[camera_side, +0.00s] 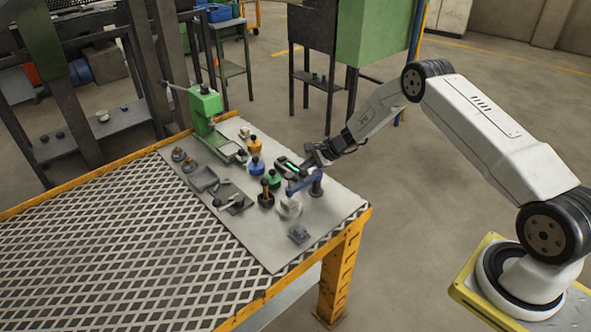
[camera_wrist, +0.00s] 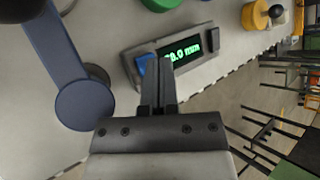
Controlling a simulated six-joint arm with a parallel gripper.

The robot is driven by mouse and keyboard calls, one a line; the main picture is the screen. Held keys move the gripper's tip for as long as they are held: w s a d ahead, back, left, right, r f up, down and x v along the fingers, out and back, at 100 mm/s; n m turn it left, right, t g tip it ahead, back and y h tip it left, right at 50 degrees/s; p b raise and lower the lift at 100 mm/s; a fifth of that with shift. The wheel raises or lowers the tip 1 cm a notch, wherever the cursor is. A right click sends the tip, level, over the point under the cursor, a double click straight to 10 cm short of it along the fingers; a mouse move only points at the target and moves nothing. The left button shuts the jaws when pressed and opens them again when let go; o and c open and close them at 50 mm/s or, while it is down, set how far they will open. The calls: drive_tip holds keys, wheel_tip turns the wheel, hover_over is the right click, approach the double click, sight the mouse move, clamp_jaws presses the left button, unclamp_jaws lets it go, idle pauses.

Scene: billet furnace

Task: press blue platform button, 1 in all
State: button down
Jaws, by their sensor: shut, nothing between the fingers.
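The blue button (camera_wrist: 142,64) sits at the left end of a grey box with a lit green readout (camera_wrist: 182,51), whose visible part reads "8.0 mm". My gripper (camera_wrist: 161,62) is shut and empty. In the wrist view its fingertips overlap the button's right edge and the left end of the readout; whether they touch the button cannot be told. In the side view the readout box (camera_side: 288,166) lies on the grey bench mat, with my gripper (camera_side: 308,168) close at its right. The button is not clear in that view.
A blue arm on a post (camera_side: 303,184) stands beside the box; it also fills the left of the wrist view (camera_wrist: 68,75). A dark block (camera_wrist: 212,40) is at the box's right end. Blue (camera_side: 256,165), green (camera_side: 272,178) and yellow (camera_side: 254,145) round pieces stand nearby.

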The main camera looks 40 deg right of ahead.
drive_tip(key=shift+s+a+f, duration=0.5)
drive_tip(key=shift+a+f, duration=0.1)
drive_tip(key=shift+f, duration=0.05)
drive_tip(key=shift+w+d+r, duration=0.1)
drive_tip(key=shift+d+r, duration=0.05)
drive_tip(key=shift+r, duration=1.25)
drive_tip(key=shift+w+d+r, duration=0.1)
drive_tip(key=shift+d+r, duration=0.05)
drive_tip(key=shift+r, duration=1.2)
drive_tip(key=shift+r, duration=0.1)
